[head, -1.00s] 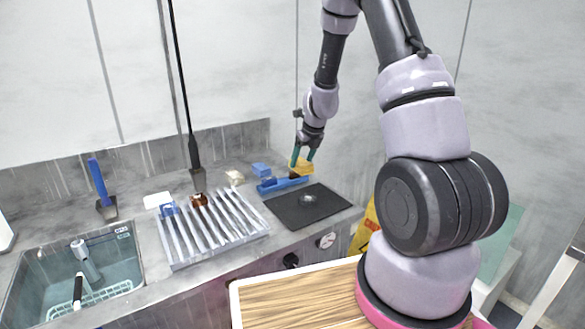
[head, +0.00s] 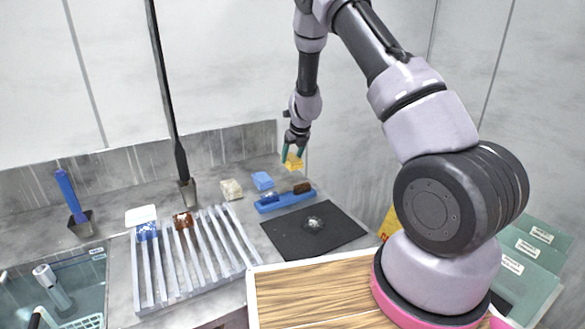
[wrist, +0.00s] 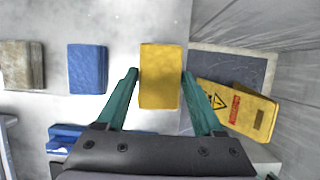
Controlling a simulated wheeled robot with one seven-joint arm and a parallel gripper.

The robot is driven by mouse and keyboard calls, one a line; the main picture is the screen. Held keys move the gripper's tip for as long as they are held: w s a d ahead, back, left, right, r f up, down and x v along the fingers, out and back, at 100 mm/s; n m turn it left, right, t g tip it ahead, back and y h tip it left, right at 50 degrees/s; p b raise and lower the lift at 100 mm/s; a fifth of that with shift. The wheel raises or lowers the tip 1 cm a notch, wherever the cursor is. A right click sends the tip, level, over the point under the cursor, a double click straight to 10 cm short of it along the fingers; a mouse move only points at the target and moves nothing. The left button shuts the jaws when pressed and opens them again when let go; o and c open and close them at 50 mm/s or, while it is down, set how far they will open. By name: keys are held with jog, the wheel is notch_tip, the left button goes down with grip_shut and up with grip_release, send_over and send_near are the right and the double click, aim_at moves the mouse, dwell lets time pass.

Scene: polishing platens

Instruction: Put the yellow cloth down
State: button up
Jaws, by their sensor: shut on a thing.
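The yellow cloth (head: 294,163) is a small block-like pad between the fingertips of my gripper (head: 292,151). In the wrist view the yellow cloth (wrist: 160,76) stands upright in the picture between the two green fingers of my gripper (wrist: 160,72), which is shut on it. It is near the back right of the grey counter (head: 110,207), behind the blue tray. I cannot tell whether its underside touches the counter. A blue cloth (head: 262,181) lies to its left, apart from it; it also shows in the wrist view (wrist: 87,69).
A beige block (head: 231,189) lies left of the blue cloth. A blue holder (head: 270,203) with a brown piece (head: 302,188) and a black mat (head: 338,232) lie in front. A ribbed rack (head: 150,283) and sink are left. A yellow sign (wrist: 240,108) is right.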

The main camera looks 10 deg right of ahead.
aim_at(292, 166)
jog(key=shift+f, duration=2.2)
jog(key=o, duration=1.3)
jog(key=shift+f, duration=0.15)
